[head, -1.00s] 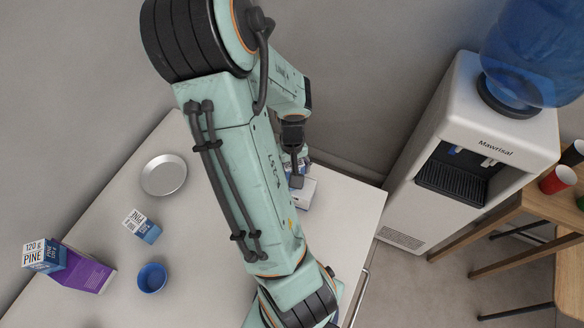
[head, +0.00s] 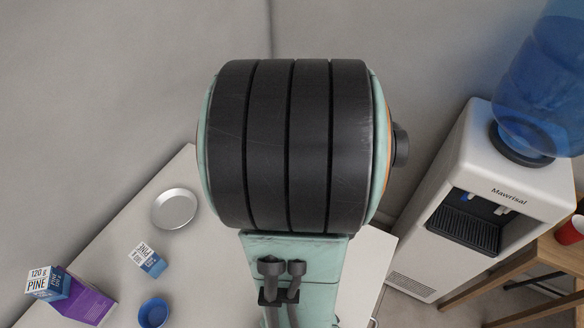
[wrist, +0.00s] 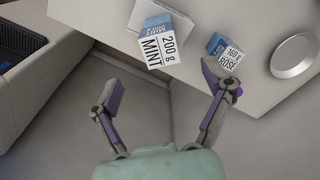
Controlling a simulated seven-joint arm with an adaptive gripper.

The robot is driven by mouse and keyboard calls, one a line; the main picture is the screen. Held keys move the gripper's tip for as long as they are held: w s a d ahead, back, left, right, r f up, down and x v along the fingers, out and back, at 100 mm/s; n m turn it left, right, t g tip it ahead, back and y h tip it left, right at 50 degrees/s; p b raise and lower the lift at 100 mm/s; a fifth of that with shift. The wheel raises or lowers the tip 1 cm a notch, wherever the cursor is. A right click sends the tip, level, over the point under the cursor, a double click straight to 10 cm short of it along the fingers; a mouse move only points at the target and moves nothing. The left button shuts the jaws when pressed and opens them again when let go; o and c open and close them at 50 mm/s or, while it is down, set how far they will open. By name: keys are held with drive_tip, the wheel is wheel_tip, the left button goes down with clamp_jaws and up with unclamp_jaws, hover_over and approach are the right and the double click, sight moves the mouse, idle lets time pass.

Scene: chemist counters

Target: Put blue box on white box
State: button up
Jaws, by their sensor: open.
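In the wrist view, a blue and white box marked 200 g MINT (wrist: 162,42) stands near the counter's edge. A plain white shape (wrist: 147,12), perhaps the white box, shows behind it; I cannot tell whether they touch or one is on the other. A smaller blue and white box marked 160 g ROSE (wrist: 226,50) stands to the right. My gripper (wrist: 162,80) is open and empty, its fingers apart and short of the MINT box in the picture. In the head view my arm hides the gripper and this part of the counter.
In the head view, a silver plate (head: 174,209), a small blue and white PINE box (head: 149,260), a blue bowl (head: 154,312), a purple box (head: 88,303) and a 120 g PINE box (head: 48,283) are at left. A water dispenser (head: 500,175) stands at right, beyond the counter.

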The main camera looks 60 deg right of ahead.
drive_tip(key=shift+r, duration=0.7)
drive_tip(key=w+a+r+n+y, duration=0.1)
drive_tip(key=w+a+r+n, duration=0.15)
drive_tip(key=a, duration=0.65)
drive_tip(key=w+a+r+n+y, duration=0.1)
drive_tip(key=w+a+n, duration=0.25)
drive_tip(key=a, duration=0.65)
drive_tip(key=s+a+n+h, duration=0.1)
drive_tip(key=s+a+n, duration=0.3)
drive_tip(key=s+a, duration=0.1)
drive_tip(key=shift+s+a+f, duration=0.15)
drive_tip(key=shift+s+a, duration=0.05)
drive_tip(key=shift+a, duration=0.65)
